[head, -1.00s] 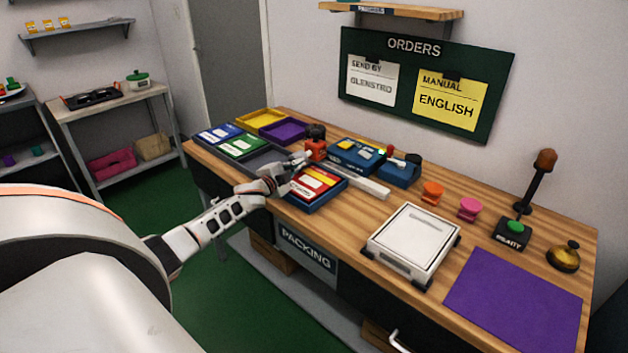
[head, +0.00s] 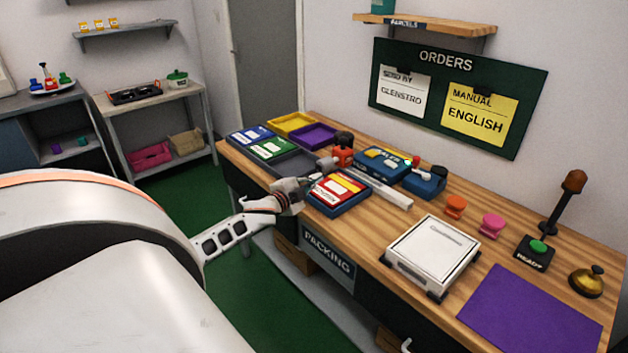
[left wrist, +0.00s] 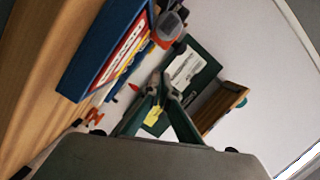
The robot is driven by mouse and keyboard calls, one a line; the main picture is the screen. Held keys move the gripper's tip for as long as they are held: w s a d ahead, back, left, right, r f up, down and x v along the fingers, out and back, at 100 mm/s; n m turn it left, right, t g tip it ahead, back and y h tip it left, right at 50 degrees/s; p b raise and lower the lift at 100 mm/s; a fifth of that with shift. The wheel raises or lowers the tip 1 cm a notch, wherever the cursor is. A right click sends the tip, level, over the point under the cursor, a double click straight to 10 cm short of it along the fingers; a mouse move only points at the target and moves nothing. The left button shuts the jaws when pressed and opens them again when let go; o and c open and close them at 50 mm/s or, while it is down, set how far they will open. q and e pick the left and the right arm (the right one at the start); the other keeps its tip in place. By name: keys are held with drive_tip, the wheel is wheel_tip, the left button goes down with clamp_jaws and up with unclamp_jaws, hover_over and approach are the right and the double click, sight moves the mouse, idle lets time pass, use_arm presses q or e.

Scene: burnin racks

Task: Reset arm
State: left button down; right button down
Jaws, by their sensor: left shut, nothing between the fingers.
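My left gripper (head: 325,164) is over the packing bench, just behind and above the blue tray with red and yellow cards (head: 338,192). Its fingers are together and hold nothing; they also show in the left wrist view (left wrist: 160,88). In that wrist view the blue tray (left wrist: 108,50) is at the upper left, apart from the fingers. The green orders board (left wrist: 207,72) is beyond the fingertips. My right gripper is in neither view.
Near the gripper are a red device (head: 342,156), a blue box (head: 383,161) and a grey bar (head: 385,190). A white scale-like box (head: 432,250), purple mat (head: 530,312), green button (head: 538,247) and bell (head: 587,281) fill the right side.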

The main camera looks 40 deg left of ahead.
use_arm(q)
drive_tip(key=shift+s+d+r, duration=0.1)
drive_tip(key=shift+s+d, duration=0.05)
drive_tip(key=shift+s, duration=0.3)
drive_tip(key=s+d+f+n+g+y, duration=0.1)
drive_tip(key=s+d+f+g, duration=0.1)
drive_tip(key=s+d+f, duration=0.5)
drive_tip(key=s+d+f+n+g, duration=0.1)
drive_tip(key=s+d+f+g, duration=0.1)
drive_tip(key=s+d, duration=0.5)
drive_tip(key=s+d+r+n+g+y, duration=0.1)
drive_tip(key=s+d+g, duration=0.3)
drive_tip(key=s, duration=0.5)
drive_tip(key=s+d+n+g, duration=0.1)
drive_tip(key=s+d, duration=0.6)
drive_tip(key=s, duration=0.2)
drive_tip(key=w+d+f+n+t+h, duration=0.2)
drive_tip(key=d+f+h, duration=0.5)
drive_tip(key=d+f, duration=0.6)
drive_tip(key=shift+d+n+t, duration=0.4)
drive_tip(key=shift+d+t, duration=0.2)
drive_tip(key=shift+d, duration=0.65)
